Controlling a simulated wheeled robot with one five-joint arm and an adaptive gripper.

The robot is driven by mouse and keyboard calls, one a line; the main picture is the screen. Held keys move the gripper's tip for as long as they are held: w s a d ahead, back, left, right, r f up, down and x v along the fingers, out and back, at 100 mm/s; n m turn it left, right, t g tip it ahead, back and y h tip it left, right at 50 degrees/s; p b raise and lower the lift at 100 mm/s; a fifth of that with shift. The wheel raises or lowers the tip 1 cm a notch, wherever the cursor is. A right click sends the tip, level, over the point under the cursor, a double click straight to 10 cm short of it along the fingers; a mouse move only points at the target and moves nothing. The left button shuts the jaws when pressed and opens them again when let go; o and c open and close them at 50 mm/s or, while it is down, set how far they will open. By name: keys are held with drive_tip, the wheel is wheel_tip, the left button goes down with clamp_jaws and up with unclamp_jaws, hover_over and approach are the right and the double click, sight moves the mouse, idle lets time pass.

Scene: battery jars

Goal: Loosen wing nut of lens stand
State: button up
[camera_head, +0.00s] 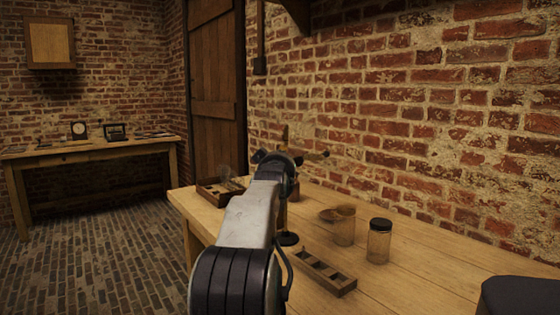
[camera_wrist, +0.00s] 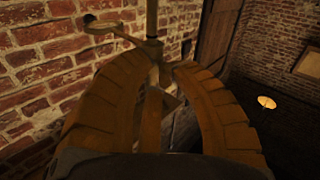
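The brass lens stand (camera_wrist: 151,20) shows in the wrist view as an upright rod with a side arm ending in a small ring or knob at upper left. In the head view, parts of the stand (camera_head: 285,136) rise behind my arm, above a dark round base (camera_head: 288,239). My gripper (camera_wrist: 162,62) has its two curved, ribbed fingers on either side of the stand's joint. A small brass piece, perhaps the wing nut (camera_wrist: 165,74), sits between the fingertips. I cannot tell whether both fingers touch it. My arm hides most of the gripper in the head view.
Two glass jars, one open (camera_head: 344,228) and one with a black lid (camera_head: 380,241), stand on the wooden table (camera_head: 420,262). A slotted wooden rack (camera_head: 325,272) lies in front. A wooden tray (camera_head: 213,193) is at the left. The brick wall is close behind.

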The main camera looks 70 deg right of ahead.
drive_tip(key=shift+o, duration=1.2)
drive_tip(key=shift+w, duration=0.1)
drive_tip(key=shift+r, duration=0.1)
drive_tip(key=v, duration=1.2)
